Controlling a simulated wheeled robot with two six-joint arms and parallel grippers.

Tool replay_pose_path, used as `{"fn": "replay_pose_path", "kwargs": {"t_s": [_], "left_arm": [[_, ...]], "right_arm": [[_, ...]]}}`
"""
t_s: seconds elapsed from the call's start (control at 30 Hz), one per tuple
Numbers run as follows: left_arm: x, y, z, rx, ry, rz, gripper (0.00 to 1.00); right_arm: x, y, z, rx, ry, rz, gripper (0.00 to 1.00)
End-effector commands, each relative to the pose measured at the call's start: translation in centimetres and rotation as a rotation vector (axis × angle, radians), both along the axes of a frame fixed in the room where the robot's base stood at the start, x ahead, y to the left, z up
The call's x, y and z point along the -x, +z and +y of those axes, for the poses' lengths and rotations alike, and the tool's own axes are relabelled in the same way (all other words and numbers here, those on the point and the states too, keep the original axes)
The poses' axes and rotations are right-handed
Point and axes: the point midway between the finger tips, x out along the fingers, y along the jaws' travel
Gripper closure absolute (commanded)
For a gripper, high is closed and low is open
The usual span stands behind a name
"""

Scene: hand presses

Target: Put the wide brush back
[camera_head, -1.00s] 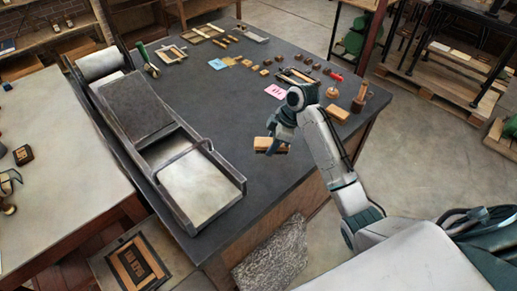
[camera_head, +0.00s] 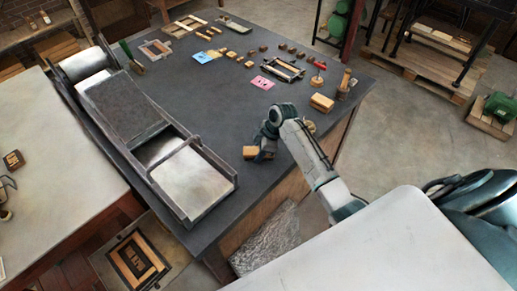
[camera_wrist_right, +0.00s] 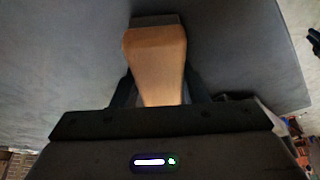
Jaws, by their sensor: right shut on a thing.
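The wide brush, a tan wooden block (camera_head: 252,152), is held by my right gripper (camera_head: 266,144) over the dark worktop (camera_head: 217,99), near the right side of the press. In the right wrist view its wooden body (camera_wrist_right: 155,60) sits between the two dark fingers (camera_wrist_right: 156,90), with a darker band at its far end. The fingers are shut on it. I cannot tell whether the brush touches the worktop. My left gripper is not in view.
A long flatbed press (camera_head: 127,105) fills the worktop's left side. A wooden block (camera_head: 322,102), a round-based tool (camera_head: 317,80) and an upright wooden-handled item (camera_head: 345,83) stand near the right edge. Pink cards (camera_head: 273,83) and small blocks lie farther back. The middle is clear.

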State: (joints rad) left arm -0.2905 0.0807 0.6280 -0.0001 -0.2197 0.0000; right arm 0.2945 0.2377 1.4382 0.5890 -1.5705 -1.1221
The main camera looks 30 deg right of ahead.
Motion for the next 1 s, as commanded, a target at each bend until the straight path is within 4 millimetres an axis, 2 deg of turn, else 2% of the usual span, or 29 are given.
{"fn": "replay_pose_path", "kwargs": {"t_s": [0.3, 0.33, 0.43, 0.77, 0.83, 1.0], "left_arm": [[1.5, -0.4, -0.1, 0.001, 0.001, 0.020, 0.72], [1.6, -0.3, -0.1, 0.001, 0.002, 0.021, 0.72], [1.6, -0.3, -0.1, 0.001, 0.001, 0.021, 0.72], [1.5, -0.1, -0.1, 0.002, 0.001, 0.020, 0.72], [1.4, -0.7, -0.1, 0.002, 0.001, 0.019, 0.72], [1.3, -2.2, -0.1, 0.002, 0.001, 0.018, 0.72]], "right_arm": [[0.0, -0.4, 0.0, 0.000, 0.000, -0.001, 0.82], [0.0, -0.3, 0.0, 0.000, 0.000, -0.001, 0.56], [0.0, -0.3, 0.0, 0.000, 0.000, -0.001, 0.39], [0.0, 0.1, 0.0, 0.001, 0.001, -0.001, 0.39], [0.0, 0.4, -0.3, 0.002, 0.001, -0.003, 0.39], [0.5, 2.9, -1.5, 0.004, 0.000, -0.006, 0.39]]}}
